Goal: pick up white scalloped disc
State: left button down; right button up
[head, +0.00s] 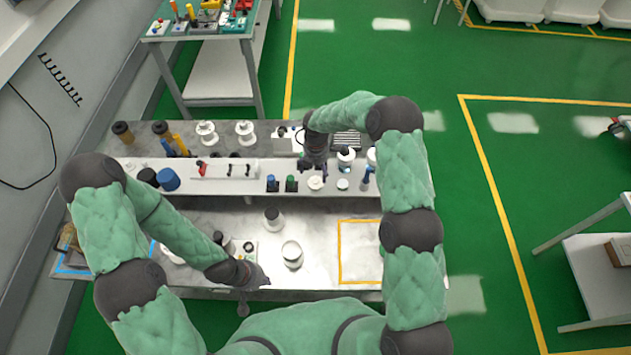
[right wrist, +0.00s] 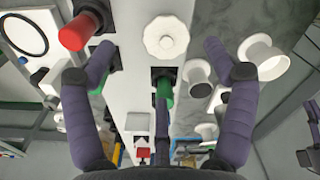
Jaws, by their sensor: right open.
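The white scalloped disc (right wrist: 166,38) lies flat on a narrow pale shelf in the right wrist view, near the top centre. In the head view, a small white round piece (head: 316,183) on the shelf beside the green knob appears to be the same disc. My right gripper (head: 315,162) is above the shelf, close to this piece; its fingers are hard to make out there. In the right wrist view my right gripper (right wrist: 157,60) is open and empty, its fingers spread to either side of the shelf. My left gripper (head: 258,282) is low over the bench front; its fingers are unclear.
A green knob (right wrist: 165,88) stands below the disc in the wrist view, with a red cylinder (right wrist: 73,34) to the left. White spools (right wrist: 262,58) are at the right. A white cup-like piece (head: 292,254) stands on the bench near an orange-outlined clear area (head: 360,252).

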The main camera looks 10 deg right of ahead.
aim_at(316, 181)
jog(key=shift+f, duration=0.35)
jog(key=shift+s+f+p, duration=0.2)
jog(key=shift+f+p, duration=0.1)
jog(key=shift+f, duration=0.2)
jog(key=f, duration=0.1)
jog(key=f+p, duration=0.1)
jog(key=f, duration=0.1)
jog(key=shift+s+a, duration=0.15)
jog(key=shift+s, duration=0.05)
jog(key=shift+f, duration=0.6)
jog(key=c, duration=0.9)
